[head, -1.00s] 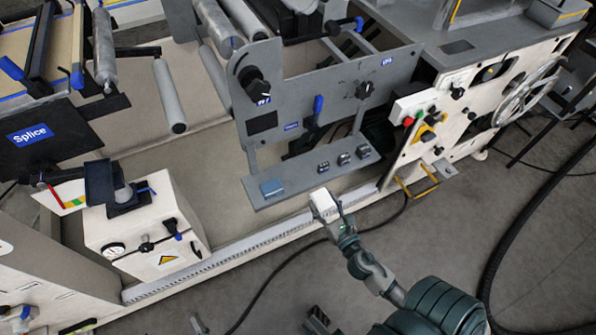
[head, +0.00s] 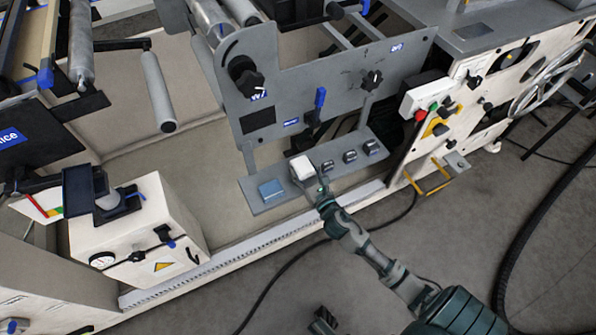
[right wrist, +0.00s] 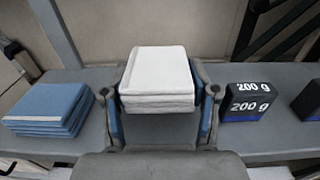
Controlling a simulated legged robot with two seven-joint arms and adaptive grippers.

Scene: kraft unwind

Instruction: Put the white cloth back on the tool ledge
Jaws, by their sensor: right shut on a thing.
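The white cloth (head: 301,168) is a small folded stack. It is over the grey tool ledge (head: 289,194), between the blue cloth (head: 271,190) and the dark weights. My right gripper (head: 313,182) is shut on it from the front. In the right wrist view the white cloth (right wrist: 156,80) sits between my two fingers, roughly level, with the ledge (right wrist: 265,145) around it. I cannot tell whether its underside touches the ledge.
Several dark weights (head: 350,156) stand on the ledge to the right; the nearest one (right wrist: 250,102) is marked 200 g. The grey panel (head: 300,95) with knobs and a blue-handled lever (head: 319,100) rises behind. A white box (head: 135,232) with a gauge stands left.

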